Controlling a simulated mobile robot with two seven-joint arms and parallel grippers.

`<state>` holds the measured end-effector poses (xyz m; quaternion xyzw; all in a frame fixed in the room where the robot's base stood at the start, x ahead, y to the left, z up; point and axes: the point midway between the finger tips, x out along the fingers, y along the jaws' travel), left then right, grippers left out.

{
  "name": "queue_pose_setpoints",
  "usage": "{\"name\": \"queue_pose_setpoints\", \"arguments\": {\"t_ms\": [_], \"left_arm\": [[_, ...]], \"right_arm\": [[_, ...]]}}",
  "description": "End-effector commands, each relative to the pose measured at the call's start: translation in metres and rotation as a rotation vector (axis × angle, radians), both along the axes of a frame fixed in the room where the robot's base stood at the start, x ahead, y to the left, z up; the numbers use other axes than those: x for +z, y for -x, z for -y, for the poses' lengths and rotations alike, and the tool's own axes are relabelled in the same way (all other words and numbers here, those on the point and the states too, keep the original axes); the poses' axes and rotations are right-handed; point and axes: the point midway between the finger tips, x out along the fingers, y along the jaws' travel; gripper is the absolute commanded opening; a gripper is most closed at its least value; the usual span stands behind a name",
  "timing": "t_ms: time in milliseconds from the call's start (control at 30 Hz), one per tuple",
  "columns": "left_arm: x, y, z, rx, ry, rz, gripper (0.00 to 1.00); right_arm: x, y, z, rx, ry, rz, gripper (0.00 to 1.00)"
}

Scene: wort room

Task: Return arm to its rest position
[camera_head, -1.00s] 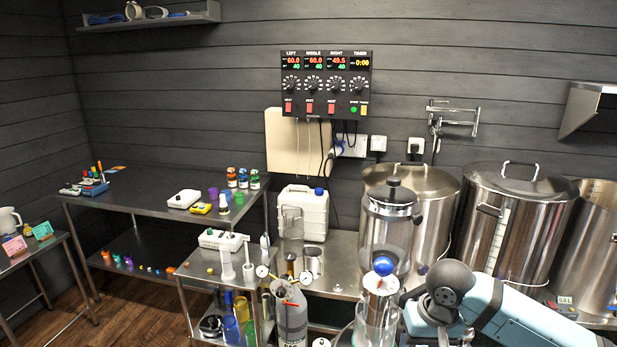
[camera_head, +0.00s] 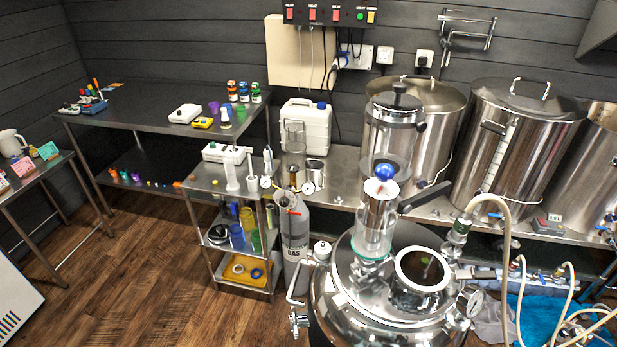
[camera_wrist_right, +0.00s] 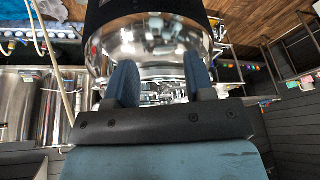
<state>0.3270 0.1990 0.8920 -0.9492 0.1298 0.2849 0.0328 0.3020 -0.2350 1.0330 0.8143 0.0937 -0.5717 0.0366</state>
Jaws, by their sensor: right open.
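My right gripper (camera_wrist_right: 161,76) shows in the right wrist view. Its two dark blue fingers are apart, and I see nothing held between them. Beyond the fingers is a shiny rounded metal surface (camera_wrist_right: 150,40); I cannot tell whether they touch it. In the head view neither my arms nor my grippers show. My left gripper is in no view.
In the head view a large steel tank (camera_head: 385,320) with an open round port stands close in front. A grey gas cylinder (camera_head: 293,235) and a steel shelf cart (camera_head: 205,185) stand left of it. Kettles (camera_head: 510,140) line the back. The wood floor (camera_head: 130,275) at left is clear.

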Motion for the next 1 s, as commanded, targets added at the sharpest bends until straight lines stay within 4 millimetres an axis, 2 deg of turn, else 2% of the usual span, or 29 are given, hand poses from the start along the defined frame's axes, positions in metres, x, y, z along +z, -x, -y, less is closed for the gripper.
{"name": "queue_pose_setpoints", "arguments": {"t_ms": [33,167,200,400,700,800,1000], "left_arm": [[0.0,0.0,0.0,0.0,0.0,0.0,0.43],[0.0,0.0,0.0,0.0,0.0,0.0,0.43],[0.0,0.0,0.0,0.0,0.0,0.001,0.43],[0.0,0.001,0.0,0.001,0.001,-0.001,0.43],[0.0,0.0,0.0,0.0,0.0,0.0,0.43],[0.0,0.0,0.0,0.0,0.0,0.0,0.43],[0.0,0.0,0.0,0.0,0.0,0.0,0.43]], "right_arm": [[-0.002,0.013,0.008,-0.014,0.022,-0.012,0.49],[-0.004,0.041,0.031,-0.037,0.095,-0.035,0.49],[-0.014,0.029,0.025,-0.024,0.083,0.004,0.49],[-0.053,0.001,0.009,0.003,0.037,0.167,0.49],[-0.12,-0.024,-0.023,0.04,-0.061,0.472,0.49],[-0.132,-0.025,-0.031,0.047,-0.089,0.554,0.49],[-0.141,-0.025,-0.036,0.051,-0.112,0.626,0.49]]}}
